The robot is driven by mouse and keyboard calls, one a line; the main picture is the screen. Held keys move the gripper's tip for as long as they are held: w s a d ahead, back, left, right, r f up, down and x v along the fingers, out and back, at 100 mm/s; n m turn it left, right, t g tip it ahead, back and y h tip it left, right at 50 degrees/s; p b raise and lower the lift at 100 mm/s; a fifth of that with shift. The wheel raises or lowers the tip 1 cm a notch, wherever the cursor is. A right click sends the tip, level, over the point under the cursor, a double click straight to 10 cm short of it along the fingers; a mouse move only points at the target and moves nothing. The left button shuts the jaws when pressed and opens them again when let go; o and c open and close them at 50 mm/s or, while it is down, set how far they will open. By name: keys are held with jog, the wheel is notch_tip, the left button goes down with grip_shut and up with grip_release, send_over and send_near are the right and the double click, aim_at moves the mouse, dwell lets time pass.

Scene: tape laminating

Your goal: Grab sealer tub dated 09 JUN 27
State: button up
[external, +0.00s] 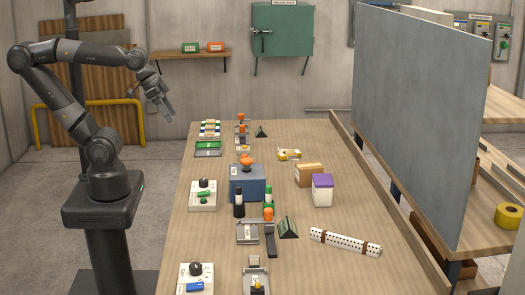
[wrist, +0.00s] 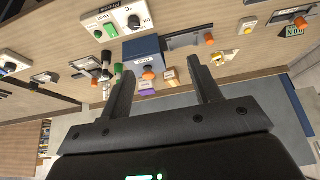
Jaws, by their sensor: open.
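A white tub with a purple lid (external: 322,190) stands upright on the table, right of the blue box. A tan box-shaped container with a brownish top (external: 309,174) stands just behind it. Each has a small label, but no date is readable, so I cannot tell which is dated 09 JUN 27. In the wrist view the purple lid (wrist: 148,92) and the tan container (wrist: 170,78) show small, between my fingers. My gripper (external: 166,112) is open and empty, raised left of the table's far end, well away from both.
A tall grey panel (external: 415,120) stands along the right. The table's right front is mostly clear.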

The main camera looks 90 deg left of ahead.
jog(key=shift+o, duration=0.2)
jog(key=o, duration=0.9)
jog(key=shift+w, duration=0.1)
jog(key=w+d+r, duration=0.2)
jog(key=w+r, duration=0.2)
jog(key=w, duration=0.9)
jog(key=g, duration=0.1)
send_over(322, 179)
jog(key=s, duration=0.4)
notch_tip(322, 179, down, 13)
jog(key=shift+m, duration=0.3)
jog(key=x, duration=0.6)
jog(key=shift+w+d+f, duration=0.1)
jog(key=shift+w+f, duration=0.05)
jog(key=shift+w, duration=0.05)
jog(key=shift+a+x, duration=0.2)
jog(key=shift+x, duration=2.3)
